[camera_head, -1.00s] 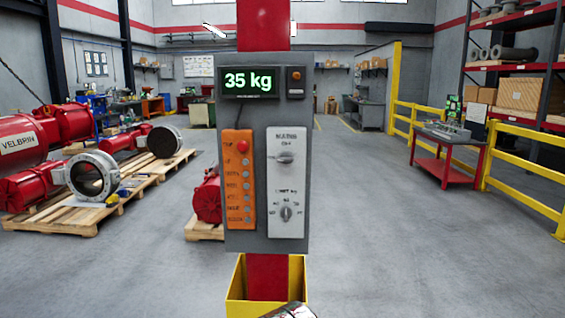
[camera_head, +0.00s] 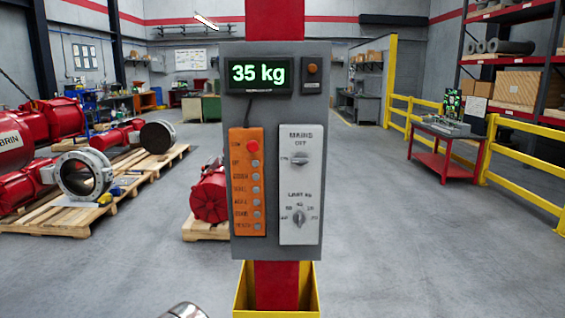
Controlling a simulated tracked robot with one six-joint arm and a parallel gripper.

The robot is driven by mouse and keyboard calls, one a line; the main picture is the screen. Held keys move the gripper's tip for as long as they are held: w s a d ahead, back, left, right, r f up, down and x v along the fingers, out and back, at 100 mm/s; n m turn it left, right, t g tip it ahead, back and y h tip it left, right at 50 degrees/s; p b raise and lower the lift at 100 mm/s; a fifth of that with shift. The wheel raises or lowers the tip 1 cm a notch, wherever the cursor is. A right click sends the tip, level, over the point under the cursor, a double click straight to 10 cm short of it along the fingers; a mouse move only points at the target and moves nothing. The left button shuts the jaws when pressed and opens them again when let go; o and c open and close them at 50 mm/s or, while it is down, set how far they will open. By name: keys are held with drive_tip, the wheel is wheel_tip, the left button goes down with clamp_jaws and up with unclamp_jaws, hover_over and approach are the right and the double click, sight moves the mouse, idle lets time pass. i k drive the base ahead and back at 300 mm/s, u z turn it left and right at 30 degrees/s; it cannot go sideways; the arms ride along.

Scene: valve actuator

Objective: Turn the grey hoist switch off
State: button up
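The grey hoist control plate (camera_head: 300,220) is on the right of a dark grey box on a red post. Its upper knob, the mains switch (camera_head: 301,158), has "OFF" printed above it. The knob seems to point left, toward a small label that looks like "ON". A second knob (camera_head: 299,217) for the limit in kg is below it. No gripper fingers show. A silver rounded piece at the bottom edge looks like part of my arm, and nothing touches the switch.
An orange button panel (camera_head: 247,190) with a red button is left of the grey plate. A display (camera_head: 258,73) reads 35 kg. A yellow guard (camera_head: 242,292) surrounds the post's foot. Pallets with red actuators are left; a red bench (camera_head: 445,150) and yellow rails are right.

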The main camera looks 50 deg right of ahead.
sight(301, 158)
drive_tip(key=z, duration=0.2)
drive_tip(key=i, duration=0.9)
drive_tip(key=z, duration=0.6)
